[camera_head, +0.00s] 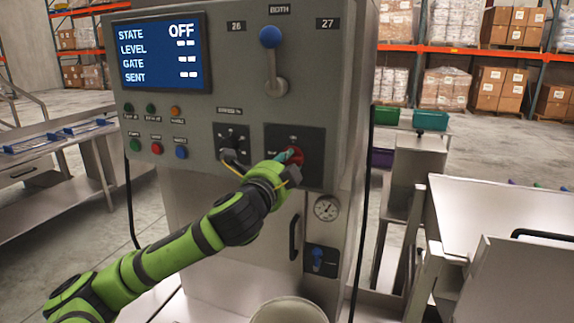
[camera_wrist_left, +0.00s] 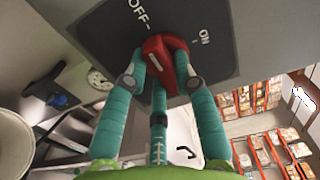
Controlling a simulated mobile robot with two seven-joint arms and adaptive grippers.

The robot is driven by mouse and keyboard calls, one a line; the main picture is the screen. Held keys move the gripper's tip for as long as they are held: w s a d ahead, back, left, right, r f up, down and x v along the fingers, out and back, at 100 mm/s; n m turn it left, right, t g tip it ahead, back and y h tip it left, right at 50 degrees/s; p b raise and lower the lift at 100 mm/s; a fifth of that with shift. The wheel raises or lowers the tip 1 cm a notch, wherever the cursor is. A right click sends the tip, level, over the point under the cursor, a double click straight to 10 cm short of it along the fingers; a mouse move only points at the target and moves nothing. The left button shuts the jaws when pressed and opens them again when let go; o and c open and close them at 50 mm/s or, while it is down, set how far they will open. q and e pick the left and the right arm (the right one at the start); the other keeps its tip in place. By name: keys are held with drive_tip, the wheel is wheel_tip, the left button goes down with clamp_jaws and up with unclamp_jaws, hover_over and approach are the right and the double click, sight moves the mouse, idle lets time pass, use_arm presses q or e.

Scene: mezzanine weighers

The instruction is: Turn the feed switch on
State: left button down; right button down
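The feed switch is a red knob (camera_wrist_left: 165,52) on a dark plate (camera_wrist_left: 120,30) marked OFF and ON, with a white line on its face. In the head view the red knob (camera_head: 296,156) sits low on the grey cabinet front. My left gripper (camera_wrist_left: 160,68) has its teal fingers on both sides of the knob, seemingly touching it, and a third finger below. It also shows in the head view (camera_head: 288,157), partly covering the knob. The screen (camera_head: 162,52) reads STATE OFF. My right gripper is in neither view.
A blue-tipped lever (camera_head: 271,60) stands above the switch. A selector dial (camera_head: 233,140) and small coloured buttons (camera_head: 155,148) are to its left. A gauge (camera_head: 326,208), a door handle (camera_head: 294,238) and a small blue switch (camera_head: 318,259) lie below. A round bin (camera_head: 290,311) stands at the bottom.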

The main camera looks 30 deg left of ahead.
use_arm(q)
drive_tip(key=m+p, duration=0.3)
drive_tip(key=shift+a+r, duration=0.1)
drive_tip(key=shift+r, duration=0.1)
drive_tip(key=m+p, duration=0.5)
drive_tip(key=shift+a+m, duration=0.1)
drive_tip(key=shift+m, duration=0.3)
drive_tip(key=shift+r+m+p, duration=0.1)
drive_tip(key=shift+m+p, duration=3.6)
drive_tip(key=shift+m, duration=0.8)
drive_tip(key=c, duration=1)
unclamp_jaws()
